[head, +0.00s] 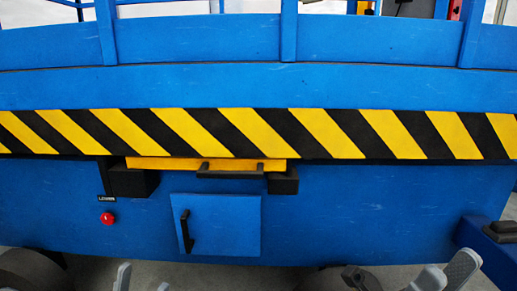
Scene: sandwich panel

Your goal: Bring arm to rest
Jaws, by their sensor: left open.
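My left gripper (142,282) shows at the bottom edge, left of centre. Its two grey fingertips stand apart with nothing between them, and the rest is cut off by the frame. My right gripper (447,273) shows at the lower right, its two grey fingers slanting up to the right. A gap shows between their tips and I see nothing held there. Both grippers are low in the picture, below the small blue door (228,225) with its black handle (186,232). The door looks closed.
A large blue machine fills the view, with a yellow-and-black striped band (250,132). A yellow plate (150,163) with a black handle sits below the band. A red button (107,218) is at the left. A blue bracket (490,245) juts out near my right gripper.

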